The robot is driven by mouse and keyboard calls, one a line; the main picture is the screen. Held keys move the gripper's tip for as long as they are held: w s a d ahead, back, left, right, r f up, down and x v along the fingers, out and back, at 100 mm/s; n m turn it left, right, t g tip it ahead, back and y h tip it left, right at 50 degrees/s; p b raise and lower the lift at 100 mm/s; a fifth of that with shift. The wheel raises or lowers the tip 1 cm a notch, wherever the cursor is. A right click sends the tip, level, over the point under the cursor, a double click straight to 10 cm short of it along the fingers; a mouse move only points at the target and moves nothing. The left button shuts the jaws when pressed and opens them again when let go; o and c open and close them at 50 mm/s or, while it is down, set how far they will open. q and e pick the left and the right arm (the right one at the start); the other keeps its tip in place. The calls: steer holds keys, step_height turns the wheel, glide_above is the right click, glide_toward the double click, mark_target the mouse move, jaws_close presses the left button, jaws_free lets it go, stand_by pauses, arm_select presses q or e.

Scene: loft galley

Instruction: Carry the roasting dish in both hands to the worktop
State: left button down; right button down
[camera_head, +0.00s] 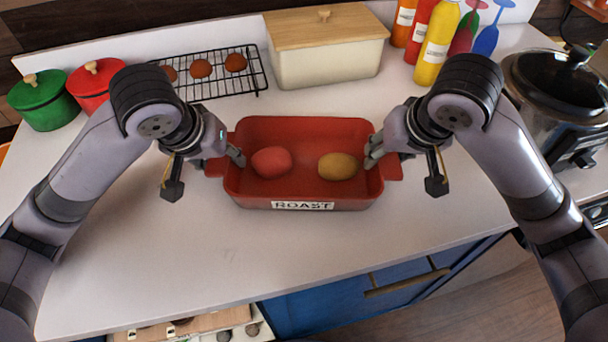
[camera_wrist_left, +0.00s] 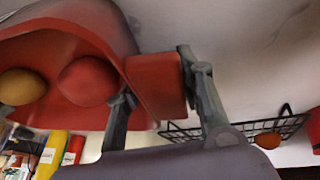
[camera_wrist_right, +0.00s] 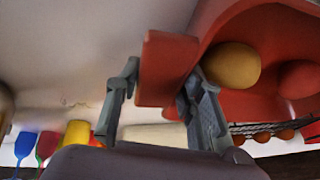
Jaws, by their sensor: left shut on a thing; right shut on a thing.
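The red roasting dish (camera_head: 303,191), labelled ROAST, is over the white worktop (camera_head: 150,250) in the head view. I cannot tell whether its base touches the surface. A red round item (camera_head: 271,162) and a yellow-brown one (camera_head: 338,166) lie inside it. My left gripper (camera_head: 238,158) is shut on the dish's left handle; the left wrist view shows the handle (camera_wrist_left: 158,85) between its fingers. My right gripper (camera_head: 372,155) is shut on the right handle (camera_wrist_right: 165,70), seen between its fingers in the right wrist view. The dish looks level.
Behind the dish stand a cream bin with a wooden lid (camera_head: 328,55) and a wire rack (camera_head: 215,75) with brown round items. Green (camera_head: 43,100) and red (camera_head: 95,82) pots stand at left. Bottles (camera_head: 437,35) and a dark cooker (camera_head: 560,95) stand at right. The front worktop is clear.

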arm_select(q)
steer(key=c, duration=1.5)
jaws_free()
steer(key=shift+a+f, duration=0.2)
steer(key=shift+f, duration=0.15)
steer(key=shift+c, duration=0.2)
arm_select(e)
steer(key=c, duration=1.5)
jaws_free()
steer(key=shift+d+f, duration=0.15)
steer(key=shift+f, duration=0.15)
steer(key=shift+c, duration=0.2)
arm_select(q)
steer(key=shift+o, duration=0.6)
steer(key=shift+r, duration=0.15)
arm_select(e)
steer(key=shift+o, duration=0.6)
steer(key=shift+r, duration=0.1)
arm_select(q)
steer(key=o, duration=0.3)
steer(key=shift+d, duration=0.15)
arm_select(e)
steer(key=o, duration=0.3)
arm_select(q)
steer(key=shift+o, duration=0.2)
arm_select(e)
steer(key=shift+o, duration=0.2)
